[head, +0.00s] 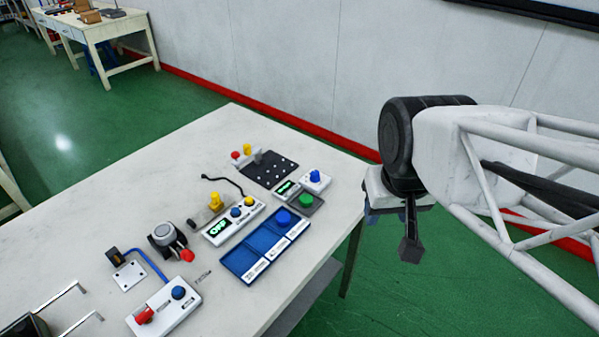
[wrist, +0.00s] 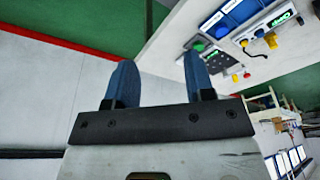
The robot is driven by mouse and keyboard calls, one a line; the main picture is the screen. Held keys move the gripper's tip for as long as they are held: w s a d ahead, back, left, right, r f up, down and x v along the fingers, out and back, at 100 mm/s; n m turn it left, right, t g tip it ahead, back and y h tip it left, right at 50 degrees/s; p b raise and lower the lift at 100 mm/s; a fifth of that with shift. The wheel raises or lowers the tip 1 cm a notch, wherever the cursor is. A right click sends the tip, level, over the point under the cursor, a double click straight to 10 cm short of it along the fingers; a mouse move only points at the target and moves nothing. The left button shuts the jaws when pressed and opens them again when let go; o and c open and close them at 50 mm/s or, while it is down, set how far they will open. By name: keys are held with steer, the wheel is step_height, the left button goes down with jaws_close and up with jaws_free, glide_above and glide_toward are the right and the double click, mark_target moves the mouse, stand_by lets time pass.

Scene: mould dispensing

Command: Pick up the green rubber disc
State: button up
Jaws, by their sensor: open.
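The green rubber disc (head: 306,200) sits on a small dark grey pad (head: 311,211) near the right edge of the table, beside the blue tray. It also shows small in the wrist view (wrist: 198,46), past the right finger. My gripper (head: 396,232) hangs to the right of the table, over the floor, well apart from the disc. In the wrist view its two blue fingers (wrist: 158,82) are spread with nothing between them.
The blue tray (head: 238,262) holds a blue disc (head: 283,215). Close around are a green-display box (head: 219,230), a white box with a blue knob (head: 315,182) and a black perforated plate (head: 270,170) with pegs.

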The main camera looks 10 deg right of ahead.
steer(key=w+a+f+m+g, duration=0.1)
steer(key=w+a+f+m, duration=0.1)
steer(key=w, duration=0.6)
steer(key=w+a+f+m, duration=0.2)
steer(key=w+f, duration=0.1)
steer(key=w, duration=0.4)
steer(key=m+g, duration=0.2)
steer(key=m, duration=0.2)
glide_toward(306, 198)
steer(key=shift+s+d+f, duration=0.1)
steer(key=shift+s+f, duration=0.25)
steer(key=shift+s, duration=0.2)
steer(key=shift+w+a+f+m, duration=0.2)
steer(key=shift+w+f+m, duration=0.15)
steer(key=shift+f, duration=0.1)
steer(key=shift+f, duration=1.3)
steer(key=shift+f, duration=0.1)
steer(key=shift+d+f, duration=0.2)
steer(key=shift+f, duration=2.25)
